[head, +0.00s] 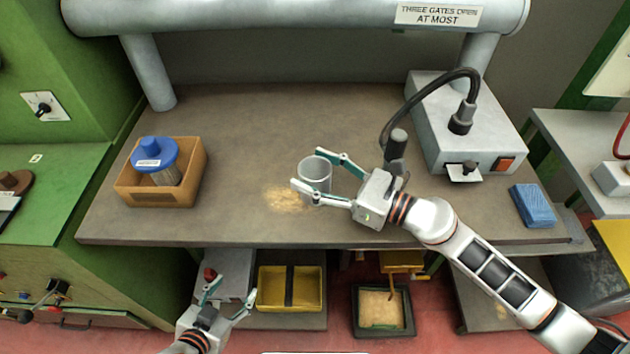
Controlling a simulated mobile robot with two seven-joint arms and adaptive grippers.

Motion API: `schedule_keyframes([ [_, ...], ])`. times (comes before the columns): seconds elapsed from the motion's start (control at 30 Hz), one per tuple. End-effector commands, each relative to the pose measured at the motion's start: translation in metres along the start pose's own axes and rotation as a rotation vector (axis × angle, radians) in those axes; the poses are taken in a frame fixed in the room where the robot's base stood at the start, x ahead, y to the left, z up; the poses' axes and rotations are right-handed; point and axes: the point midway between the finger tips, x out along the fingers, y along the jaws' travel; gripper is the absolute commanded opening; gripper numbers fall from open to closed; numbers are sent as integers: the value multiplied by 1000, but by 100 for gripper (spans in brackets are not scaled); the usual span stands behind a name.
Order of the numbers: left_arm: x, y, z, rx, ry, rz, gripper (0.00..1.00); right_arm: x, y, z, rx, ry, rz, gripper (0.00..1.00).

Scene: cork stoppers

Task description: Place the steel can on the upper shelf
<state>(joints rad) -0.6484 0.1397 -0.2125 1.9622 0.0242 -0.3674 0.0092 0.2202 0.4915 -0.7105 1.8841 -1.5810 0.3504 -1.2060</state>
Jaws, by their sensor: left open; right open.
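My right gripper (307,169) is open, with one finger on the far side of the can and one on the near side. I cannot tell whether either finger touches it. My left gripper (236,287) is open and empty, low in front of the bench's front edge. Below the bench top, a low shelf holds a yellow two-part bin (290,306). I cannot tell which surface is the upper shelf.
A wooden box (160,198) holds a blue-lidded container (154,154) at the left. A grey control box (475,130) with a cable and a blue block (533,205) stand at the right. Pale crumbs (287,198) lie beside the can. The bench's left-middle is clear.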

Motion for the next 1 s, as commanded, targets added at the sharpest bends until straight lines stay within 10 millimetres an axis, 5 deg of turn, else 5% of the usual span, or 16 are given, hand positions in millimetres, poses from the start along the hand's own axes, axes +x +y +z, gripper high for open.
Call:
schedule_keyframes([
  [0.2, 0, 0, 0, 0, 0, 0, 57, 1, 0, 0, 0, 0, 0, 60],
  [0.37, 0, 0, 0, 0, 0, 0, 57, 0, 0, 0, 1, 0, 0, 19],
  [0.77, 0, 0, -1, 0, 0, 0, 57, 0, 0, 3, 0, -1, 0, 18],
  [1.0, -8, -3, -15, 2, 4, -2, 57, 0, -1, 26, -4, -1, 0, 18],
])
